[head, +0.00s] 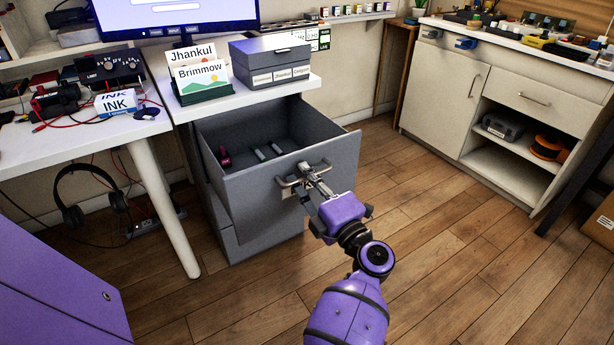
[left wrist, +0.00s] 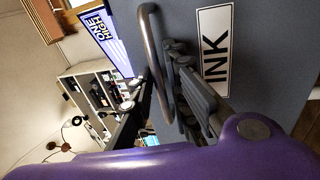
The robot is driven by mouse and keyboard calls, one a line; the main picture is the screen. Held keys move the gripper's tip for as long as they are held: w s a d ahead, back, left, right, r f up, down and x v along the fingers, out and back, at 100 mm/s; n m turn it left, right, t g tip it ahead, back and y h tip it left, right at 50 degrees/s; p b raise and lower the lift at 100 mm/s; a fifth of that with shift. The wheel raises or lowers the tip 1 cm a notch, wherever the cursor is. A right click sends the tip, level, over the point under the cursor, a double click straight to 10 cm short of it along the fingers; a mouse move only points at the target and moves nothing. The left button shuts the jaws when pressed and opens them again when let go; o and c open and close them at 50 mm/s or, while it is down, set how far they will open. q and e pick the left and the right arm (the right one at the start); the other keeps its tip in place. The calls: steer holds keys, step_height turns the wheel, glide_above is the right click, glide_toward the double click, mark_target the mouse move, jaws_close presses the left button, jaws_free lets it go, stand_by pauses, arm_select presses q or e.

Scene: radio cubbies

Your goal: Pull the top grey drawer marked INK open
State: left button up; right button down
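The top grey drawer (head: 265,198) is pulled well out of its grey cabinet (head: 269,239), under the white desk. A few small bottle-like items, one magenta (head: 225,157) and two pale green (head: 268,152), lie inside. The drawer's metal handle (head: 290,182) is on its front face. My left gripper (head: 310,174) is at this handle, its fingers close around the bar. The left wrist view shows the INK label (left wrist: 216,55) beside the handle (left wrist: 153,60), and the fingers (left wrist: 188,92) against the bar, partly hidden. My right gripper is not in view.
Grey file boxes (head: 271,60) and name cards (head: 203,82) stand on the desk above. A white table leg (head: 168,205) and hanging headphones (head: 88,195) are to the left. Wooden floor (head: 440,240) is clear in front and right, up to a white cabinet (head: 500,100).

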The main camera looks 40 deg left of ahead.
arm_select(q)
steer(key=shift+d, duration=0.1)
steer(key=v, duration=1.1)
steer(key=shift+s+d, duration=0.3)
steer(key=shift+d, duration=0.05)
steer(key=shift+d, duration=0.1)
